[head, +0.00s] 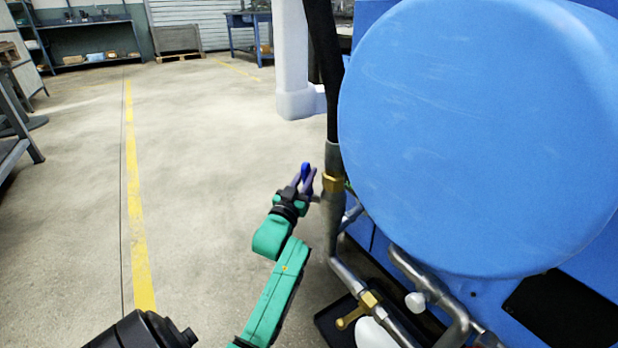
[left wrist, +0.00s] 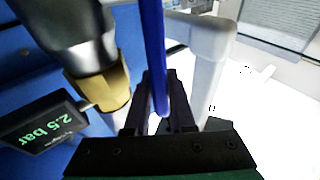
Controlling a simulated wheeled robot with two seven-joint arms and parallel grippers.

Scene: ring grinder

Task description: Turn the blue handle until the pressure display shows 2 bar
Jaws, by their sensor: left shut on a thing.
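The blue handle (head: 306,168) stands beside the vertical metal pipe (head: 333,215) at the machine's left side. My left gripper (head: 303,184) is shut on the handle. In the left wrist view, the blue handle (left wrist: 154,45) runs as a thin bar down between the two dark fingers (left wrist: 160,108). The pressure display (left wrist: 42,122) is at the left of that view and reads 2.5 bar, upside down. The display cannot be made out in the head view. My right gripper is not in view.
The large blue drum (head: 480,130) fills the right of the head view. A black hose (head: 323,65) enters the pipe from above, with a brass fitting (head: 333,182) below it. More pipes and a brass valve (head: 352,318) sit low.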

